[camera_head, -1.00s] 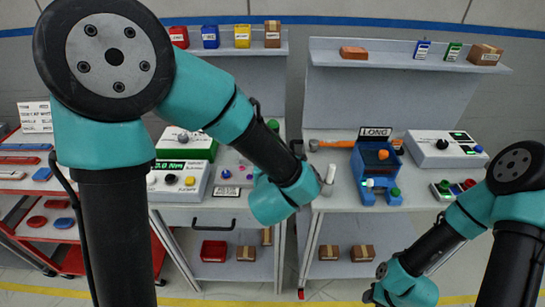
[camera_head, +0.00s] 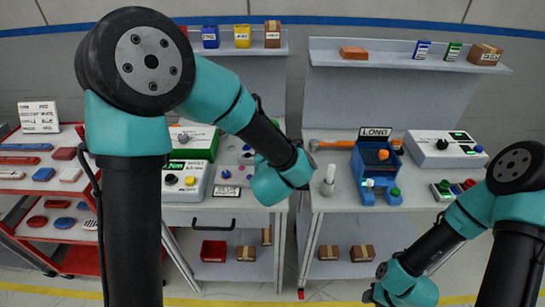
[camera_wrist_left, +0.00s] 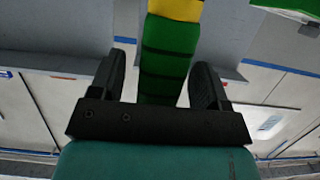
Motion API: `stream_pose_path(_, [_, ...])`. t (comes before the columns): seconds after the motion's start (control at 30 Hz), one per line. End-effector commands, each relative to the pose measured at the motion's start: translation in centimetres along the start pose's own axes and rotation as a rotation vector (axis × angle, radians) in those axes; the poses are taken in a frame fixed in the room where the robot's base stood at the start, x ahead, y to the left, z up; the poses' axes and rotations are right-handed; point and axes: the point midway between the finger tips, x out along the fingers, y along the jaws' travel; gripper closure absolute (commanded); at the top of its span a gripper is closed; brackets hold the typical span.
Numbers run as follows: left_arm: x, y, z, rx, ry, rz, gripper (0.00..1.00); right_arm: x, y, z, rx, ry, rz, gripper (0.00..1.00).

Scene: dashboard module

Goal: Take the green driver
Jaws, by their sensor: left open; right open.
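The green driver (camera_wrist_left: 166,55) shows in the left wrist view as a green handle with dark bands and a yellow section at the top of the picture. My left gripper (camera_wrist_left: 160,78) is open, with one finger on each side of the green handle. Gaps show between the handle and both fingers; the handle's near end is hidden behind the gripper body. In the head view my left arm hides the left gripper, and I cannot make out the driver clearly. My right gripper (camera_head: 372,296) is low at the bottom, away from the benches, its fingers barely visible.
A blue LONG fixture (camera_head: 375,172) and a white control box (camera_head: 446,149) stand on the right bench. A grey-white upright peg (camera_head: 328,181) is close to my left wrist. A red cart (camera_head: 75,235) with parts stands left. Shelves with small boxes line the back.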

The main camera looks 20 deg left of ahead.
Motion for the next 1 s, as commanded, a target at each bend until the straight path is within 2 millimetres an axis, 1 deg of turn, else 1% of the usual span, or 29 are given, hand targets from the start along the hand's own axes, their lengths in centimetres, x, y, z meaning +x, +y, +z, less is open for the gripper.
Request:
stream_pose_path(0.47, [0.12, 0.01, -0.02, 0.0, 0.001, 0.001, 0.3, 0.0, 0.0, 0.0, 0.0, 0.0, 0.0, 0.57])
stream_pose_path(0.57, [0.12, 0.01, -0.02, 0.0, 0.001, 0.001, 0.38, 0.0, 0.0, 0.0, 0.0, 0.0, 0.0, 0.57])
stream_pose_path(1.0, [0.12, 0.01, -0.02, 0.0, 0.001, 0.0, 0.8, 0.0, 0.0, 0.0, 0.0, 0.0, 0.0, 0.57])
